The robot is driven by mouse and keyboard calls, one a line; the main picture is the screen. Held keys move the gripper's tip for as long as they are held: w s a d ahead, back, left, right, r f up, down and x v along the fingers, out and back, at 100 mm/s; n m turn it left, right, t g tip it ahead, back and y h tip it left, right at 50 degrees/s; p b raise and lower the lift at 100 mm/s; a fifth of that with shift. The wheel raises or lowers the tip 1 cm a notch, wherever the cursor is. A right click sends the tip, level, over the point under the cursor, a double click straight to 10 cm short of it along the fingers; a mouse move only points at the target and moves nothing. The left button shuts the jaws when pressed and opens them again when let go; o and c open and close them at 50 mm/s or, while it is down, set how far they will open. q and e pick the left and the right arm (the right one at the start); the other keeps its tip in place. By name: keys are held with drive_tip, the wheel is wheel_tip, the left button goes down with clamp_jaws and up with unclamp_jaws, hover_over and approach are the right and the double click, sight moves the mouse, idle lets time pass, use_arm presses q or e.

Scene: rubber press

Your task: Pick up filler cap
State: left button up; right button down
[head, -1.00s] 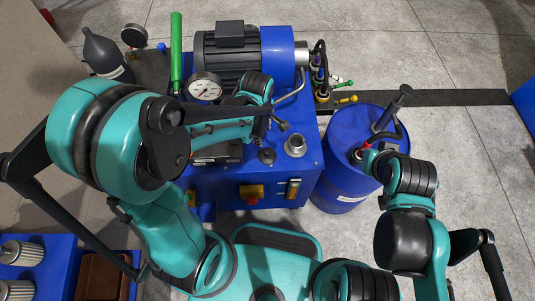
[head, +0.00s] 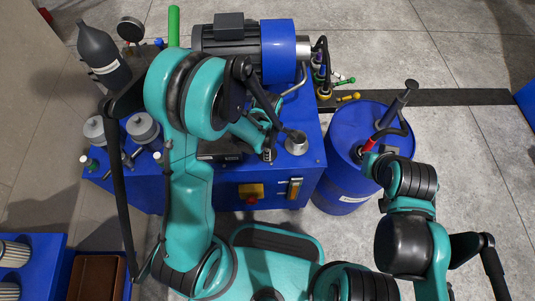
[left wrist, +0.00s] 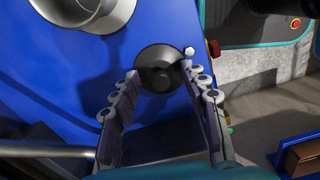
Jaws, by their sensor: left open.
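The filler cap (left wrist: 158,72) is a dark round cap with a raised knob, lying on the blue tank top in the left wrist view. My left gripper (left wrist: 153,78) is open, with one finger on each side of the cap's near part. I cannot tell whether the fingers touch it. In the head view my left gripper (head: 268,148) is over the tank top, left of the silver filler neck (head: 296,143), and the cap is mostly hidden there. The neck (left wrist: 85,8) also shows at the wrist view's top left. My right gripper (head: 370,158) is by the drum; its fingers are unclear.
The blue tank (head: 311,165) carries a motor (head: 230,35) at the back. A blue drum (head: 335,140) with a pump (head: 395,105) and red handle stands right. A black bottle (head: 100,55) and grey filters (head: 142,128) are left. A metal pipe (left wrist: 45,151) crosses the wrist view's lower left.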

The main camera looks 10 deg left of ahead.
use_arm(q)
drive_tip(key=shift+r, duration=0.1)
clamp_jaws()
